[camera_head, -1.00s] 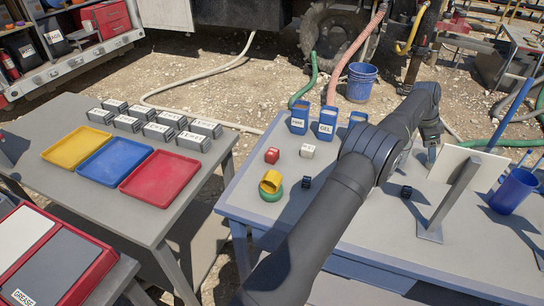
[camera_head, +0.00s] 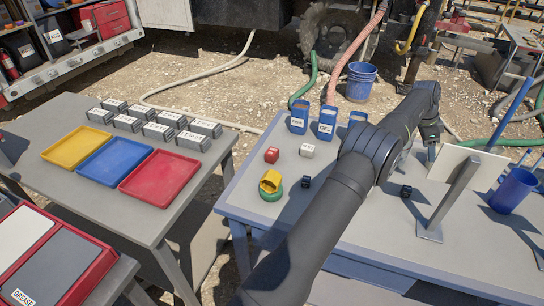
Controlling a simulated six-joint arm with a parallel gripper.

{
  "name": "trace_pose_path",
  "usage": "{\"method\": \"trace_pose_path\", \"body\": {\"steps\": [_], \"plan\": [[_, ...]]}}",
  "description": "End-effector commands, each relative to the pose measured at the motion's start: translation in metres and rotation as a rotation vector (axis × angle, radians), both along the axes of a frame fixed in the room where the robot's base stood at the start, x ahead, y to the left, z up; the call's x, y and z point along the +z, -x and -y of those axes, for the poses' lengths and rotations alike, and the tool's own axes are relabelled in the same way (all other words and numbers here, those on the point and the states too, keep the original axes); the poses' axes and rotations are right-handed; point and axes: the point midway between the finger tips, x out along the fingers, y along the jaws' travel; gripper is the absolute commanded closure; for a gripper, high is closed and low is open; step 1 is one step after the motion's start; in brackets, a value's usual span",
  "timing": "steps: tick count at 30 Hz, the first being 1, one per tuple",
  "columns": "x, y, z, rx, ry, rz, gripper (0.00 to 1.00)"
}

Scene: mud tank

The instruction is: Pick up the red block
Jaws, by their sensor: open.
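My dark arm crosses the table from the bottom middle up to the right, well right of the block.
A white block (camera_head: 307,150) sits right of the red one. Blue containers (camera_head: 327,124) stand behind. A grey upright post (camera_head: 447,205) stands at right.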

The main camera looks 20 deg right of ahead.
Motion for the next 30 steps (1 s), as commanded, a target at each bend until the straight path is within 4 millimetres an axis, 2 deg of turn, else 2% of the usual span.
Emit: {"method": "trace_pose_path", "body": {"steps": [9,17,26,30], "plan": [[0.060,0.000,0.001,0.001,0.004,0.002,0.38],[0.085,0.000,0.001,0.001,0.002,0.002,0.38],[0.093,-0.056,-0.031,0.137,-0.001,-0.002,0.38],[0.096,-0.089,-0.054,0.224,-0.001,-0.004,0.38]]}}
